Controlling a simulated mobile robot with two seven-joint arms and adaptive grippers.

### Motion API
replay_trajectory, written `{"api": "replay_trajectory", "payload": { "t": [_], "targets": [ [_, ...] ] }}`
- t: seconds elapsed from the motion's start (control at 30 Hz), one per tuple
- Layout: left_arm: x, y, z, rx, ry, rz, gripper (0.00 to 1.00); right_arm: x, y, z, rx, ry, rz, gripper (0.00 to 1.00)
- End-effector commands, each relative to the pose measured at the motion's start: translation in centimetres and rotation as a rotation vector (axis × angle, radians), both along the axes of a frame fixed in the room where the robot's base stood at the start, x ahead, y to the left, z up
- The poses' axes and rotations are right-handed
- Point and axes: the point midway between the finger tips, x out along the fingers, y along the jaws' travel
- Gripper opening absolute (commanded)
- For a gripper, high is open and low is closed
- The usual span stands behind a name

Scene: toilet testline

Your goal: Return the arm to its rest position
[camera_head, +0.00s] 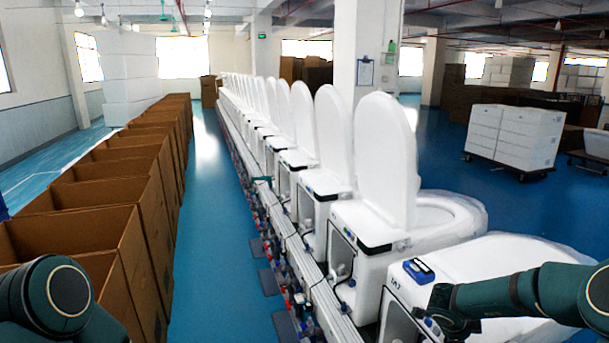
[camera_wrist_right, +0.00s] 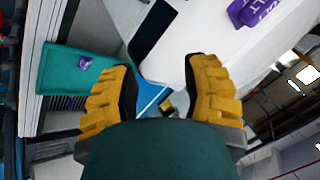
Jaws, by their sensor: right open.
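My right arm (camera_head: 520,292) reaches in from the right in the head view, over the nearest white toilet (camera_head: 500,262). Its gripper (camera_head: 447,312) is beside the front side of that toilet, small and dark there. In the right wrist view the right gripper (camera_wrist_right: 162,92) shows two yellow ridged fingers spread apart, with nothing held between them. The toilet's white body (camera_wrist_right: 215,38) lies beyond the fingers. My left arm (camera_head: 62,295) shows at the lower left of the head view; its gripper is outside the frame.
A row of white toilets with raised lids (camera_head: 386,160) runs along a test line into the distance. Open brown cartons (camera_head: 85,238) line the left. The blue floor aisle (camera_head: 215,220) between them is clear. White boxes (camera_head: 515,135) stand on a trolley at right.

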Motion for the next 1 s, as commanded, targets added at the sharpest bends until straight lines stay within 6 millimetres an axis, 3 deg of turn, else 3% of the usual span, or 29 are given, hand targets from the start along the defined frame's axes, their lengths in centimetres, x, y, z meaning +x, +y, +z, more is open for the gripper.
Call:
{"api": "replay_trajectory", "payload": {
  "t": [0.2,0.37,0.47,0.7,0.93,0.97,1.0],
  "targets": [
    [0.0,0.0,0.0,0.0,-0.001,0.0,0.0,0.1,7.3,-4.1,-0.075,0.01,0.456,0.46],
    [0.0,0.0,0.0,0.0,-0.001,0.0,0.0,-1.7,13.6,-7.0,-0.074,0.028,0.805,0.46],
    [0.0,0.0,0.0,0.0,0.0,0.0,0.0,-4.0,17.8,-8.7,-0.051,0.048,1.026,0.46],
    [0.0,0.0,0.0,0.0,-0.001,0.0,0.0,-12.3,26.2,-11.8,0.058,0.121,1.515,0.46],
    [0.0,0.0,0.0,0.0,-0.001,0.0,0.0,-21.0,30.7,-12.9,0.181,0.202,1.876,0.46],
    [0.0,0.0,-0.3,0.0,-0.001,0.0,0.0,-21.8,31.0,-13.1,0.193,0.21,1.908,0.46],
    [0.0,-0.1,-1.6,0.001,0.0,-0.001,0.0,-21.3,30.8,-14.5,0.185,0.204,1.892,0.46]
  ]
}}
